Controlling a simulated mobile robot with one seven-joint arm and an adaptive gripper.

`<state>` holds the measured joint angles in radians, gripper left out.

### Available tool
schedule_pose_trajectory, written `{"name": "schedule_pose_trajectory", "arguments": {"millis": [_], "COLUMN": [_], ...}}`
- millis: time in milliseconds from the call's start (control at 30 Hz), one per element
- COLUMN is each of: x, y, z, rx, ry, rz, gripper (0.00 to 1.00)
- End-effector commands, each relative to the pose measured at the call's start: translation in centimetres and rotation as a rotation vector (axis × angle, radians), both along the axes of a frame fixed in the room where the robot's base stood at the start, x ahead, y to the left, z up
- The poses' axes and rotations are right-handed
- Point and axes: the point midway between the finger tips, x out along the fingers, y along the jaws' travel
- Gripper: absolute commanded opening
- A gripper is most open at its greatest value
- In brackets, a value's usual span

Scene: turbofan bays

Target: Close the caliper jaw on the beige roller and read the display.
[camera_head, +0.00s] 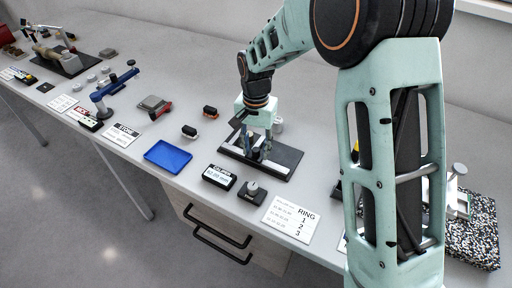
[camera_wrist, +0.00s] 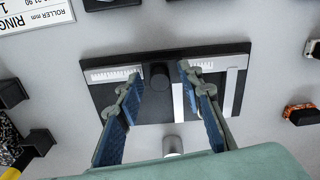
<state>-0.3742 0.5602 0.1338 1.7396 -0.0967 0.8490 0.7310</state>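The caliper (camera_head: 283,165) is a black base plate with pale metal jaws and a scale, lying flat on the bench; it also shows in the wrist view (camera_wrist: 236,95). My gripper (camera_head: 258,150) is over it, pointing down. In the wrist view its two blue-padded fingers (camera_wrist: 160,78) are apart, on either side of a dark round post (camera_wrist: 158,76), with gaps visible. No clearly beige roller shows; a pale cylinder (camera_wrist: 172,145) stands behind the caliper, also in the head view (camera_head: 279,125). The caliper display (camera_head: 219,177) is lit in front; its digits are too small to read surely.
A small dark box with a knob (camera_head: 252,193) and the RING card (camera_head: 291,219) lie in front of the caliper. A blue tray (camera_head: 168,157) is to the left. Black and orange blocks (camera_head: 210,112) stand further back. A speckled mat (camera_head: 475,232) is at right.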

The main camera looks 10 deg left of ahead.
Motion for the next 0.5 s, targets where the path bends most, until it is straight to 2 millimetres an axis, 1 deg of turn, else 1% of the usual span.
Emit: {"name": "schedule_pose_trajectory", "arguments": {"millis": [33, 67, 300, 433, 500], "x": [0.0, 0.0, 0.01, 0.03, 0.13], "y": [0.0, 0.0, 0.01, 0.06, 0.39], "z": [0.02, 0.03, 0.05, 0.06, 0.04], "rx": [0.0, 0.0, 0.0, 0.0, 0.001], "ry": [0.0, 0.0, 0.0, 0.0, 0.0], "rz": [0.0, 0.0, 0.0, 0.0, 0.001], "gripper": [0.3, 0.27, 0.0, 0.0, 0.0]}}
